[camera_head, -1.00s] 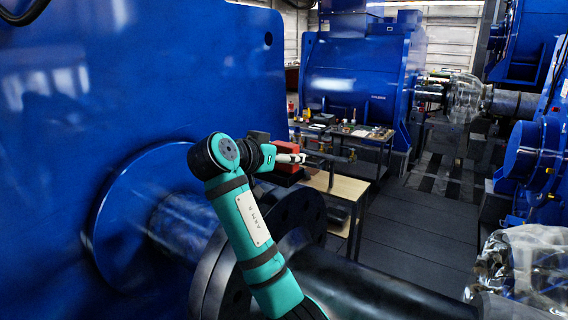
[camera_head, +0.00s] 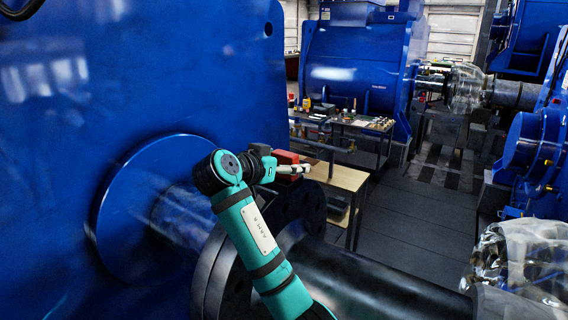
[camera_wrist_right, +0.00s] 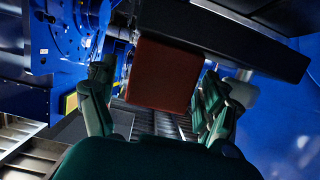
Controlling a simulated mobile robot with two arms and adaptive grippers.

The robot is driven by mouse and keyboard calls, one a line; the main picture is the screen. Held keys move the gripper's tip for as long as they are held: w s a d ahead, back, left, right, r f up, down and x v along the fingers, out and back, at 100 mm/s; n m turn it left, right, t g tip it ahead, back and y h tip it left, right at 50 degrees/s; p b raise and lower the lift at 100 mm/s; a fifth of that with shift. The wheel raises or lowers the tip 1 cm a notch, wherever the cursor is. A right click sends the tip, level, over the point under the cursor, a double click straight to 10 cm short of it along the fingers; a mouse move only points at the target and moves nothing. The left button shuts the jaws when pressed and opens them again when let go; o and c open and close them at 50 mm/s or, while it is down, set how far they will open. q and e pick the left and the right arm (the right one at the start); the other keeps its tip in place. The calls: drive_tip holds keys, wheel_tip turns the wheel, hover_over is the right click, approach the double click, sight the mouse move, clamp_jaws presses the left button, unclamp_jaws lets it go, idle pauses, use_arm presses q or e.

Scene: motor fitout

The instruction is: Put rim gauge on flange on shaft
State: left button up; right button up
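My right gripper (camera_head: 284,168) is above and behind the dark flange (camera_head: 305,205) on the shaft (camera_head: 350,275). It is around a red block with a dark bar, which I take to be the rim gauge (camera_head: 286,157). In the right wrist view the red block (camera_wrist_right: 162,75) sits between the two fingers (camera_wrist_right: 158,100), and the dark bar (camera_wrist_right: 235,40) runs across its top. Finger contact is partly hidden, but the block moves with the gripper. The gauge looks clear of the flange, though depth is hard to judge. My left gripper is not in view.
A large blue motor housing (camera_head: 120,90) fills the left. A wooden-topped table (camera_head: 345,178) stands behind the flange, with a tool table (camera_head: 365,125) farther back. Clear plastic wrap (camera_head: 525,260) lies at lower right. The dark floor (camera_head: 425,215) between is open.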

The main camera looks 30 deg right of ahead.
drive_tip(key=shift+r, duration=0.1)
drive_tip(key=b+v, duration=0.4)
drive_tip(key=v, duration=0.8)
